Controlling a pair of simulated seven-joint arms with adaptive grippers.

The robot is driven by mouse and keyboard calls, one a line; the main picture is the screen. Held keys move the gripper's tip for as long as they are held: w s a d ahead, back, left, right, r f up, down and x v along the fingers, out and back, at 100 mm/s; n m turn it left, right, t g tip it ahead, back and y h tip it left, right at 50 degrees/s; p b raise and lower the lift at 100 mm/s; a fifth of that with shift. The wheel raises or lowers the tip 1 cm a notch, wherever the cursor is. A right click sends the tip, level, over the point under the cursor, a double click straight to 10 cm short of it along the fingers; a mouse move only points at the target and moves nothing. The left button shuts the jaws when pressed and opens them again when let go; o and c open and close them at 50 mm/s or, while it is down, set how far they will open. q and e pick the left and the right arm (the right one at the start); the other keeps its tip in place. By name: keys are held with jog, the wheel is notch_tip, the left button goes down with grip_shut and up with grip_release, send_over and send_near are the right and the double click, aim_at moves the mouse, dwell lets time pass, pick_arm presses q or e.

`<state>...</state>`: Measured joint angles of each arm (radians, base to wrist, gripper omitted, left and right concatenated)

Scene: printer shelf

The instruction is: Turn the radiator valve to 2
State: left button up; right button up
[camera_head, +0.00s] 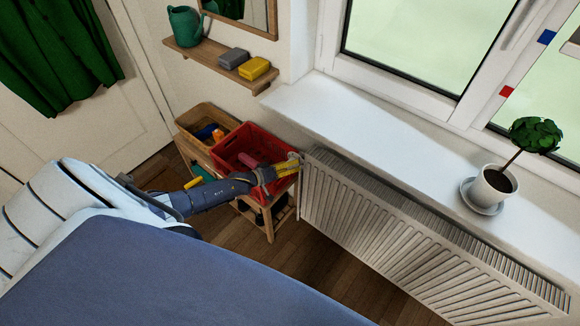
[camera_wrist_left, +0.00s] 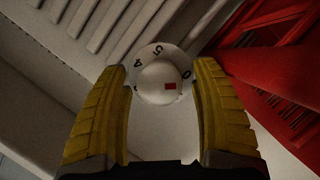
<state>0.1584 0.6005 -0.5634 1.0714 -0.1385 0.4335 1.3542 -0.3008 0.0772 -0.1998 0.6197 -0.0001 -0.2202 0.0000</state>
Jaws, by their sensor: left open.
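In the left wrist view 4, 5 and 0 show on the collar; the other numbers are hidden. In the head view the valve (camera_head: 294,158) is small at the radiator's left upper end, partly behind my gripper. My left gripper (camera_head: 282,168) reaches it from the left. In the left wrist view its yellow fingers (camera_wrist_left: 162,90) are open, one on each side of the knob, with gaps visible. My right gripper is not in view.
The white radiator (camera_head: 390,235) runs right under the windowsill (camera_head: 370,120). A red crate (camera_head: 228,150) and a wooden box (camera_head: 205,113) stand on a small shelf beside the valve. A potted plant (camera_head: 495,185) stands on the sill. A wall shelf (camera_head: 205,58) hangs above.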

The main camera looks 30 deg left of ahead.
pick_arm(q)
jog(key=c, duration=1.3)
